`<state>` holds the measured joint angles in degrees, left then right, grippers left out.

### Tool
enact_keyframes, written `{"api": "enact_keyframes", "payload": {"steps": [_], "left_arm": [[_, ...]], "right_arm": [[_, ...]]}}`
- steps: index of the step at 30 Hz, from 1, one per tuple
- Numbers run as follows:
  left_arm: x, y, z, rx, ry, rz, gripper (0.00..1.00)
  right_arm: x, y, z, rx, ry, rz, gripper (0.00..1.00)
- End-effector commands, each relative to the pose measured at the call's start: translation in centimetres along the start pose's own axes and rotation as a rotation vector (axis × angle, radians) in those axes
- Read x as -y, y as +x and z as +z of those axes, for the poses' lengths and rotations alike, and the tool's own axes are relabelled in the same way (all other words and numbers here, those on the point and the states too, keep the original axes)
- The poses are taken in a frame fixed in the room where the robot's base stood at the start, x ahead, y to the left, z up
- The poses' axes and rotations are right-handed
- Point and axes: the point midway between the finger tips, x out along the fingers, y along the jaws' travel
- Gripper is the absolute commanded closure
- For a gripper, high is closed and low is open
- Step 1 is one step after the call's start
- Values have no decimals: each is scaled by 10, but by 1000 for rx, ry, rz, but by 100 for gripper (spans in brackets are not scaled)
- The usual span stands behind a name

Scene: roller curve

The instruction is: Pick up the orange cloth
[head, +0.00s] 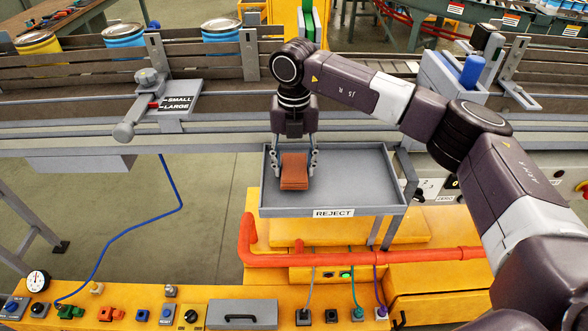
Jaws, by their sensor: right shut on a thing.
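The orange cloth (294,171) is a small folded, brownish-orange pad at the left side of the grey reject tray (360,207). My right gripper (296,160) points down over the tray with one finger on each side of the cloth, shut on it. The arm comes in from the right. I cannot tell whether the cloth touches the tray floor or is slightly above it. My left gripper is not in the view.
A conveyor with rails runs behind the tray, carrying several cans (222,30). A size lever (140,105) stands left of the tray. An orange pipe (400,257) and a yellow control panel (150,305) lie in front. The tray's right part is empty.

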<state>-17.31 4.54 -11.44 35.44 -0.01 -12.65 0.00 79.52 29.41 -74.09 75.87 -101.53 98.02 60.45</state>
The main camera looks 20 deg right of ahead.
Motion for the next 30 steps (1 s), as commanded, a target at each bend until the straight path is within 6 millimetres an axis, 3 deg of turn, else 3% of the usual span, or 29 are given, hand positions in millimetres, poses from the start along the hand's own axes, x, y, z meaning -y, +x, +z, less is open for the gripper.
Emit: {"api": "enact_keyframes", "payload": {"steps": [5,18,24,30], "left_arm": [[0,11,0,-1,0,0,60],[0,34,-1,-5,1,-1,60],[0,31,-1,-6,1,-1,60],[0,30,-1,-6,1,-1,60]], "right_arm": [[-1,-30,1,5,-1,3,76],[-1,-155,0,5,0,2,76],[0,-181,0,2,0,0,76],[0,-188,0,1,-1,0,76]]}}
